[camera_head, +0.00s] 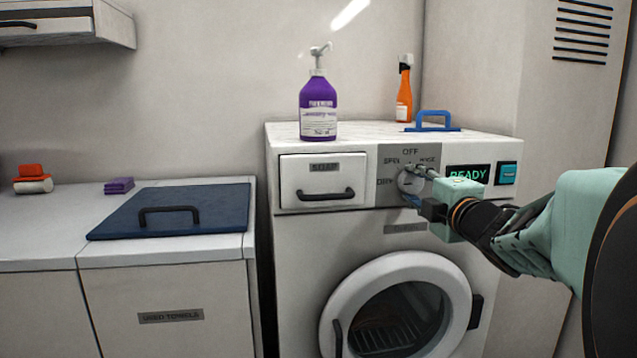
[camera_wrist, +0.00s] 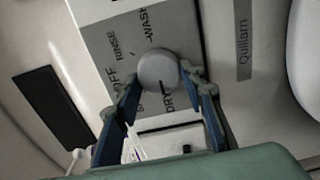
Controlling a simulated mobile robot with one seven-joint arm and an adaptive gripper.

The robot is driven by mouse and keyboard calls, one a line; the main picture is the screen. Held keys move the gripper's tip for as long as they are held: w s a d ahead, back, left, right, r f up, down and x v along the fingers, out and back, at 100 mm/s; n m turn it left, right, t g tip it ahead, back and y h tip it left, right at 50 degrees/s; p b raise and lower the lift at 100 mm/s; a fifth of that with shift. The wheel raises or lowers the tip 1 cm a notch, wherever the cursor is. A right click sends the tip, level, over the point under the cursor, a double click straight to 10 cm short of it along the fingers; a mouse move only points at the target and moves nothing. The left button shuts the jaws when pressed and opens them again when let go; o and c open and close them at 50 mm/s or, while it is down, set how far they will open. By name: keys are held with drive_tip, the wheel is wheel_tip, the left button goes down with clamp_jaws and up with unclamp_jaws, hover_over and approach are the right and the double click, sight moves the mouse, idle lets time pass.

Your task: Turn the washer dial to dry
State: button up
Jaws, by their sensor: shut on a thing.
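The washer dial (camera_head: 407,181) is a round grey knob on the grey control panel of the white washer (camera_head: 300,235). It also shows in the wrist view (camera_wrist: 157,69). Labels around it read OFF, RINSE, WASH, SPIN and DRY. My gripper (camera_head: 416,184) reaches in from the right and is shut on the dial, one finger on each side in the wrist view. A small dark mark shows at the dial's lower edge in the wrist view, close to the DRY label. The fingers partly hide SPIN. The display (camera_head: 468,174) reads READY.
A soap drawer (camera_head: 323,180) is left of the dial, and the round door (camera_head: 335,315) is below. A purple pump bottle (camera_head: 318,108), an orange spray bottle (camera_head: 404,88) and a blue handle (camera_head: 433,121) are on top. A dark blue lid (camera_head: 195,205) lies on the left counter.

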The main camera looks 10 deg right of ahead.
drive_tip(key=shift+r, duration=0.15)
drive_tip(key=o, duration=1.1)
drive_tip(key=shift+o, duration=0.2)
